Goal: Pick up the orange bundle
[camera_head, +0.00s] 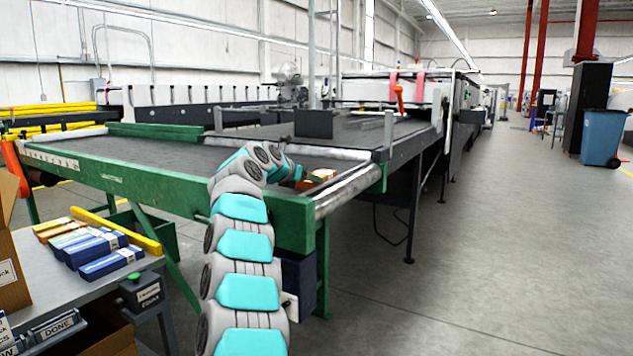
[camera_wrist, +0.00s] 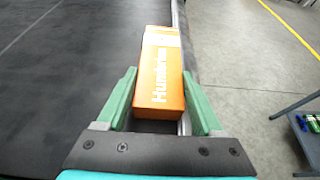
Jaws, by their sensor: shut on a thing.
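The orange bundle (camera_wrist: 160,78) is a long orange box with white lettering and a pale far end. In the wrist view it lies between the two green fingers of my gripper (camera_wrist: 163,105), which is shut on it. In the head view the orange bundle (camera_head: 318,178) shows at the right end of the green-framed conveyor, close to the metal roller. My gripper (camera_head: 303,178) is there beside it, mostly hidden by my own wrist. I cannot tell whether the bundle touches the belt.
The dark conveyor belt (camera_head: 150,150) has a green frame and a metal roller (camera_head: 345,190) at its edge. A grey side table (camera_head: 150,262) at lower left holds several blue, orange and green bundles (camera_head: 90,245). A blue bin (camera_head: 602,138) stands far right.

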